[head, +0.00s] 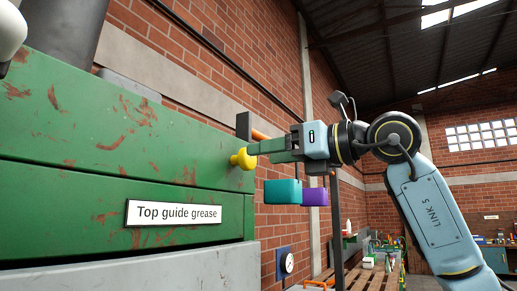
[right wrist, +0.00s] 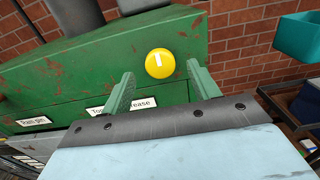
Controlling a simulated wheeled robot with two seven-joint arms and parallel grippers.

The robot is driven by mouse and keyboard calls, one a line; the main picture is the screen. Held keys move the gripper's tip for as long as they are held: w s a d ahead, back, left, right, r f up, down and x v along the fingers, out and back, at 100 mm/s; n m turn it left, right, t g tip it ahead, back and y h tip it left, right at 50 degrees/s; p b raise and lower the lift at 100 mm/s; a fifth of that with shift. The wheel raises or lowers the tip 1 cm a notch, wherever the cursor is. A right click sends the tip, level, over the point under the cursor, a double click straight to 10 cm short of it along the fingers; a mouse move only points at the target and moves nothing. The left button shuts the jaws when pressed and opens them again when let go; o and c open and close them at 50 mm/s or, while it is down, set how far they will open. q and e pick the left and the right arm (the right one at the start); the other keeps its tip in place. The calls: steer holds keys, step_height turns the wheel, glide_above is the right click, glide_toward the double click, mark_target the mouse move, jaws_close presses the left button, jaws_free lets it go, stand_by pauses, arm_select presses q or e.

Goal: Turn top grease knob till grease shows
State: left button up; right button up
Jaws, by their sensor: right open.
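The yellow grease knob (head: 243,159) sticks out of the green machine panel (head: 100,130), above the white "Top guide grease" label (head: 173,213). In the right wrist view the knob (right wrist: 160,63) is round with a white mark on its face. My right gripper (head: 262,147) points at the knob from the right. In the right wrist view its two green fingers (right wrist: 158,82) stand apart, with the knob showing in line with the gap between them. I cannot tell whether the fingers touch the knob. No grease shows. At the top left a white rounded piece shows, but my left gripper does not.
A teal box (head: 283,192) and a purple box (head: 314,197) hang just below my right gripper. A slatted wooden bench (head: 372,280) stands at the lower right. A "Ram pin" label (right wrist: 34,122) is left of the grease label.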

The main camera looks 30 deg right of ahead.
mark_target(246, 162)
steer(key=x, duration=0.3)
steer(key=shift+p, duration=0.3)
steer(key=c, duration=1)
